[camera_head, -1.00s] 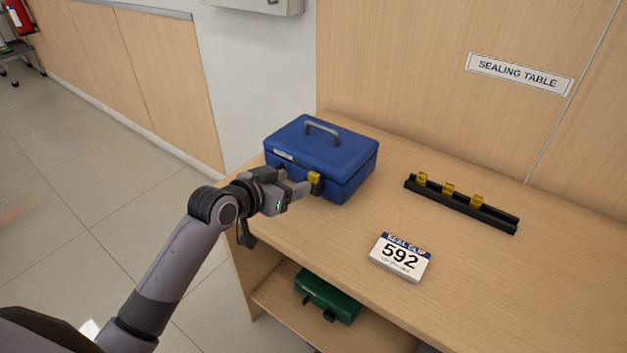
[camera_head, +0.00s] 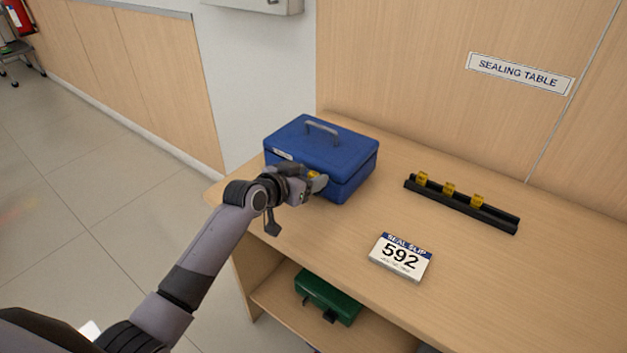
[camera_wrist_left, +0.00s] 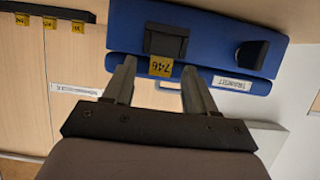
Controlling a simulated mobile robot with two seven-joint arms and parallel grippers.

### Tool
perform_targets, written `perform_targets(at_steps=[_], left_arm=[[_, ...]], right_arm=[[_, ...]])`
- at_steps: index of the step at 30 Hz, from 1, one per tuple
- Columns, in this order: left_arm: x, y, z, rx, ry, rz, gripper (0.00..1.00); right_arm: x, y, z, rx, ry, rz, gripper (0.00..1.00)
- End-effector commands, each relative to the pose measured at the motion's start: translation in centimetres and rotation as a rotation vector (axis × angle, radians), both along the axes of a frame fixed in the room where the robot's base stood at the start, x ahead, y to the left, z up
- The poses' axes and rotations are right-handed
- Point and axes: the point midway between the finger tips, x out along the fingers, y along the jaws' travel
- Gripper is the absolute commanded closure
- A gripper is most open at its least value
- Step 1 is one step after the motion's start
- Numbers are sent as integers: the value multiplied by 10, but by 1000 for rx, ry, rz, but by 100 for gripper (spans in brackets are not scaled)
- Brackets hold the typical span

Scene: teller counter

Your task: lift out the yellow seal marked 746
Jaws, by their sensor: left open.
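The yellow seal marked 746 (camera_wrist_left: 161,66) sits at a black latch on the front of the blue box (camera_head: 330,145). Its number shows upside down in the left wrist view. In the head view only a bit of the seal (camera_head: 313,175) shows past my gripper. My left gripper (camera_head: 320,184) is at the box front. In the wrist view its two fingers (camera_wrist_left: 158,72) are open, one on each side of the seal, with gaps between. I cannot tell how deep the fingertips reach around it. My right gripper is not in view.
A black rack (camera_head: 460,204) holds three yellow seals (camera_head: 449,188) on the table's right. A slip reading 592 (camera_head: 400,257) lies near the front edge. A green box (camera_head: 328,296) is on the shelf below. The tabletop between is clear.

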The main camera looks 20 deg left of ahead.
Motion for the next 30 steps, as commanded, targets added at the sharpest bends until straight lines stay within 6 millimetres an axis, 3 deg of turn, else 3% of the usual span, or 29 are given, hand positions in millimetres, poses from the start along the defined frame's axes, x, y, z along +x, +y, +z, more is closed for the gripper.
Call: perform_targets(at_steps=[6,11,23,30], left_arm=[[0,0,0,0,0,0,47],[0,0,0,0,0,0,99],[0,0,4,0,-2,0,100],[0,0,31,0,-4,-1,100]], right_arm=[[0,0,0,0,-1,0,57],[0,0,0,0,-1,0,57],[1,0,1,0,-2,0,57],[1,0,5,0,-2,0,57]])
